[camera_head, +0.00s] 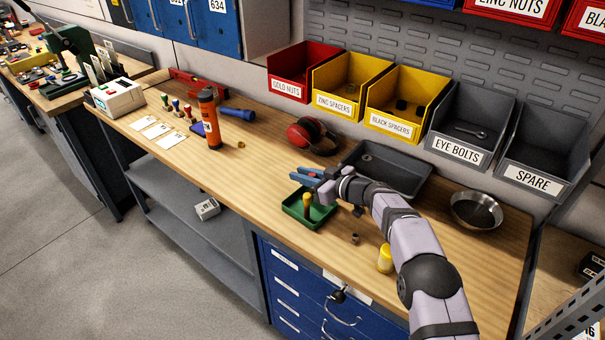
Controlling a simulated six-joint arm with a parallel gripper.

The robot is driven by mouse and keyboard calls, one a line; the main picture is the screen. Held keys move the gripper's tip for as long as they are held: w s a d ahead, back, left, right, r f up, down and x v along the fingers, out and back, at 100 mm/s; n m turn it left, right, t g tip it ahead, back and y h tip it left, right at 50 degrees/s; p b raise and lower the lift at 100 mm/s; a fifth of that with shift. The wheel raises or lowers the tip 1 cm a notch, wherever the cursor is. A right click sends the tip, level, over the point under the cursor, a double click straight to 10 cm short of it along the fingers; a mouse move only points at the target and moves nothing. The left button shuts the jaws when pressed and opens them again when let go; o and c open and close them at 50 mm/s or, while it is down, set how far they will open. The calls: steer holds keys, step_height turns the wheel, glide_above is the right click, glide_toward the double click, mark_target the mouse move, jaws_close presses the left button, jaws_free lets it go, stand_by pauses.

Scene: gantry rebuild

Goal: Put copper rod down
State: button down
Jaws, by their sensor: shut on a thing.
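My gripper (306,176) is above the back edge of a small green tray (318,216), with its blue fingers pointing left. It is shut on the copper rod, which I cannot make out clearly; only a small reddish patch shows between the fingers. A yellow-orange upright piece (306,203) shows at the green tray, below the gripper. I cannot tell whether it stands in the tray or hangs above it.
A dark grey tray (412,183) lies behind my arm, with red-black earmuffs (312,136) to its left. A metal bowl (476,210), a yellow bottle (385,259) and an orange cylinder (209,119) stand around. The bench's left-middle (235,175) is clear.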

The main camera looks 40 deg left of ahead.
stand_by(0.3)
steer(key=shift+f, duration=0.2)
steer(key=c, duration=1.7)
jaws_free()
steer(key=shift+o, duration=0.2)
steer(key=shift+r, duration=0.1)
steer(key=shift+r, duration=0.15)
steer(key=b+v, duration=0.2)
steer(key=v, duration=1)
steer(key=shift+b, duration=0.4)
